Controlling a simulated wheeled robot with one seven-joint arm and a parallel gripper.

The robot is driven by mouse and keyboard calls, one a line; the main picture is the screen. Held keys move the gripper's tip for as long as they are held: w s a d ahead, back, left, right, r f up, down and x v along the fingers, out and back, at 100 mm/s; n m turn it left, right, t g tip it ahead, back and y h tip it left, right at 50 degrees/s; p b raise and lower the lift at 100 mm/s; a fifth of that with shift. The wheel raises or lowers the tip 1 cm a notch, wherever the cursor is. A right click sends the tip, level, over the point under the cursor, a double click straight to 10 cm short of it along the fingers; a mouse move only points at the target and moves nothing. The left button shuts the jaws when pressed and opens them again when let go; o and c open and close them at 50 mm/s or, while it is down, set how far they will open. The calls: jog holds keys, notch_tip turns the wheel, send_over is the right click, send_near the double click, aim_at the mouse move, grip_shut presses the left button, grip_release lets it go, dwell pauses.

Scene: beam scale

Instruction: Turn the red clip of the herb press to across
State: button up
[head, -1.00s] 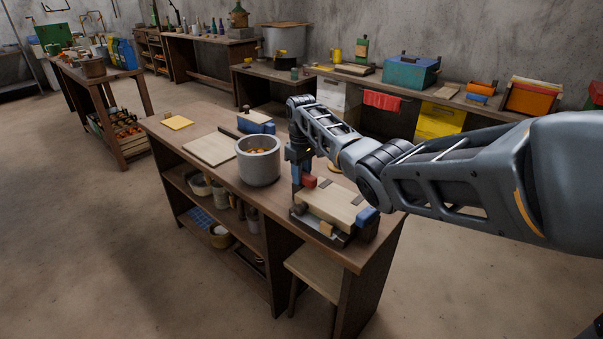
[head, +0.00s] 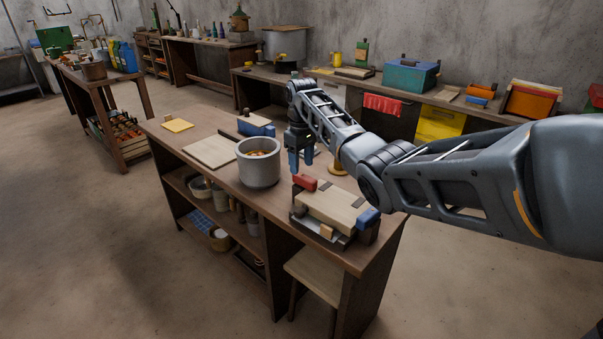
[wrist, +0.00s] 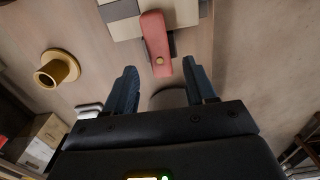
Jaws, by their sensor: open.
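The herb press (head: 330,205) stands at the near right end of the wooden workbench, a pale board on a dark base. Its red clip (head: 304,183) is at the far left end of the press, and a blue clip (head: 368,217) is at the opposite end. In the wrist view the red clip (wrist: 155,35) lies lengthwise up the picture, with a brass pivot near its lower end. My gripper (head: 300,164) is open and empty, above and just beyond the red clip. In the wrist view its two fingers (wrist: 160,80) are apart, below the clip and clear of it.
A grey pot (head: 259,165) stands left of the press. A brass-coloured flanged piece (wrist: 57,69) lies on the bench in the wrist view. A cutting board (head: 210,151) and a yellow pad (head: 177,125) lie farther left. A stool (head: 312,267) is under the bench's near side.

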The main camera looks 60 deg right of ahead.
jog(key=shift+r, duration=1.4)
